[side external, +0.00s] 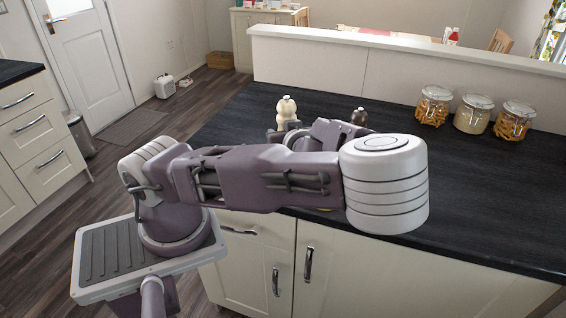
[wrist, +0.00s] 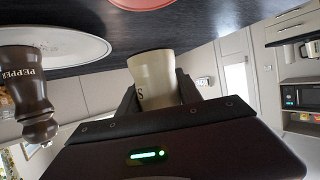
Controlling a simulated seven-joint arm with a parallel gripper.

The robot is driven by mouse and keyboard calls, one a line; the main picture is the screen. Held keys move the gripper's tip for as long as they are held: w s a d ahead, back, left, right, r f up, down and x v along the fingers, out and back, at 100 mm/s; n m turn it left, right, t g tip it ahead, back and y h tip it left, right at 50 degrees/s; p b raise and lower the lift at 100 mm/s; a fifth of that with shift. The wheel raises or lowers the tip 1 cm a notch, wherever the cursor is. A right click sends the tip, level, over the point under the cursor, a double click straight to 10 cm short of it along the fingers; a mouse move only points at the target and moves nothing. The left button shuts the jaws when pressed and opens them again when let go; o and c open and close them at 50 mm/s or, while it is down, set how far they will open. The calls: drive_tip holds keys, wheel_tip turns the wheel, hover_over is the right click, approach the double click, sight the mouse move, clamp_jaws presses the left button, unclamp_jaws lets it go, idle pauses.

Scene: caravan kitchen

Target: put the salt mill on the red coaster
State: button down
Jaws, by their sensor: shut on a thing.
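The cream salt mill (wrist: 155,82), with part of a dark letter showing, is between the fingers of my gripper (wrist: 158,100) in the wrist view, which looks upside down. My gripper is shut on it. In the side view the salt mill (side external: 287,107) stands out upright behind my arm, its lower part hidden. The red coaster (wrist: 140,3) shows only as a sliver at the top edge of the wrist view, apart from the mill. My arm hides the coaster in the side view. I cannot tell whether the mill touches the counter.
Several glass jars (side external: 473,114) stand at the back right. The dark counter (side external: 480,190) is clear at right.

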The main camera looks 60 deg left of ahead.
wheel_tip(320, 180, down, 6)
drive_tip(key=shift+r, duration=0.2)
drive_tip(key=c, duration=0.8)
unclamp_jaws()
drive_tip(key=v, duration=0.5)
drive_tip(key=shift+s+d, duration=0.1)
drive_tip(key=shift+d, duration=0.1)
drive_tip(key=shift+s+d, duration=0.2)
drive_tip(key=shift+s, duration=0.1)
drive_tip(key=shift+d+r, duration=0.1)
drive_tip(key=shift+d, duration=0.2)
drive_tip(key=shift+w+d+r, duration=0.2)
drive_tip(key=shift+d+r, duration=0.15)
drive_tip(key=shift+r, duration=0.05)
